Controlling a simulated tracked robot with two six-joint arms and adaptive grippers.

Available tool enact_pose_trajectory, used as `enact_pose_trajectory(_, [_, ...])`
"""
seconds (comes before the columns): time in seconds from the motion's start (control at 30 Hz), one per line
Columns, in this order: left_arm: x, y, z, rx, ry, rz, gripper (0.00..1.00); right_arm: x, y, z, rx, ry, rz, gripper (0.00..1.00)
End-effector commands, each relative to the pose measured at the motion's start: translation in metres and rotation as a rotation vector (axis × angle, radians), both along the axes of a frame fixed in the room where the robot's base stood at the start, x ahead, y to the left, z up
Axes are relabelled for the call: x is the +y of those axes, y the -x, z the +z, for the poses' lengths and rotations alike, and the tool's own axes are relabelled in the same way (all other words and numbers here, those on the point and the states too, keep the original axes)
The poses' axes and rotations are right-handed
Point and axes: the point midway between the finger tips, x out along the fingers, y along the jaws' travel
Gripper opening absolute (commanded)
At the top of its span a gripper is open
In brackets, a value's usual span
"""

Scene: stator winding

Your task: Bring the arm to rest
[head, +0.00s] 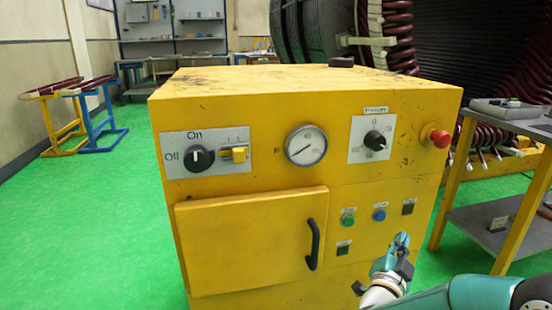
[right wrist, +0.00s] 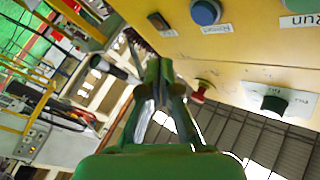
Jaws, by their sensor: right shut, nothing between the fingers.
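My right gripper (head: 402,242) is in front of the lower right of the yellow cabinet (head: 270,105) in the head view, below its small buttons. Its arm comes in from the lower right. In the right wrist view the fingers (right wrist: 158,70) are together and empty. They look apart from the yellow panel (right wrist: 240,55) there, though the exact gap is unclear. My left gripper is in neither view.
The cabinet front carries an On/Off knob (head: 199,158), gauge (head: 306,145), selector (head: 375,140), red button (head: 440,138) and door handle (head: 313,245). A yellow-framed table (head: 515,220) stands at right. Green floor (head: 90,220) is open at left.

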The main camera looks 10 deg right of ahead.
Motion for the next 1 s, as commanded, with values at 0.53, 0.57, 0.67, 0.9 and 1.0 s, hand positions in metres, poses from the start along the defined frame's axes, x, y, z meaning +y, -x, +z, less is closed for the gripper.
enact_pose_trajectory(0.53, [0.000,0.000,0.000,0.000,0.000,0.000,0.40,0.109,0.053,-0.305,0.795,-0.183,0.489,0.00])
enact_pose_trajectory(0.57, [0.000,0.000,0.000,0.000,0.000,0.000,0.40,0.121,0.065,-0.321,0.853,-0.204,0.535,0.00])
enact_pose_trajectory(0.67, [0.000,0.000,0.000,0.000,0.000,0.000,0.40,0.156,0.107,-0.362,1.029,-0.270,0.681,0.00])
enact_pose_trajectory(0.9, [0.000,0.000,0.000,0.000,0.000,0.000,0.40,0.217,0.204,-0.404,1.361,-0.379,0.980,0.00])
enact_pose_trajectory(1.0, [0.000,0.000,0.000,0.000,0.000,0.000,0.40,0.233,0.241,-0.406,1.483,-0.408,1.097,0.00])
